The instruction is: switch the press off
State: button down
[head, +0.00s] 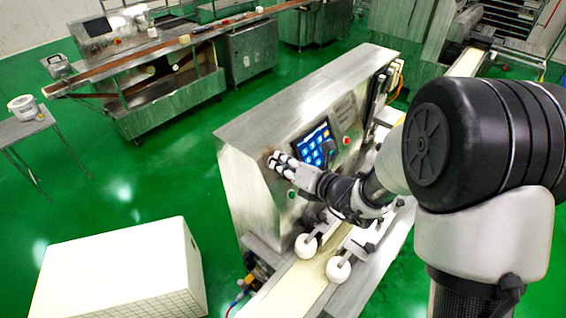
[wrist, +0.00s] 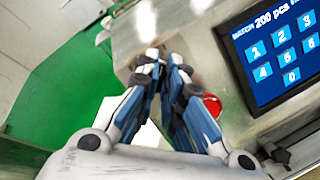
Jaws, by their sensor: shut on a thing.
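The press is a steel machine (head: 240,135) with a slanted front panel. My gripper (head: 275,160) is at the panel's upper left, left of the blue touch screen (head: 315,143). In the wrist view, my gripper (wrist: 165,60) has its fingertips close together against the steel panel (wrist: 200,35), shut on a small switch there. The fingers hide most of the switch, so its position cannot be read. The screen (wrist: 275,50) shows "BATCH 200 pcs" and number keys. A red button (wrist: 212,105) sits just right of the fingers.
A green button (head: 292,195) and a red button (head: 346,140) are on the panel. A conveyor with white rollers (head: 338,268) runs below my arm. A white box (head: 120,270) stands at lower left. Green floor is open at left.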

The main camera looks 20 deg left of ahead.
jog(key=shift+f+n+b, duration=0.1)
jog(key=shift+n+b, duration=0.3)
jog(key=shift+b, duration=0.25)
jog(key=n+y+b, duration=0.1)
jog(key=n+b, duration=0.3)
jog(key=b, duration=0.1)
jog(key=shift+f+g, duration=0.1)
jog(key=shift+g, duration=0.3)
jog(key=n+g+b, duration=0.1)
jog(key=n+b, duration=0.2)
jog(key=n, duration=0.1)
jog(key=n+b, duration=0.3)
jog(key=shift+n+g+y, duration=0.4)
jog(key=n+g+b, duration=0.1)
jog(key=n+b, duration=0.2)
jog(key=shift+n, duration=0.4)
jog(key=shift+n+g+b, duration=0.5)
jog(key=shift+n+b, duration=0.45)
jog(key=shift+n, duration=0.85)
jog(key=shift+r, duration=0.2)
jog(key=c, duration=1.7)
grip_release()
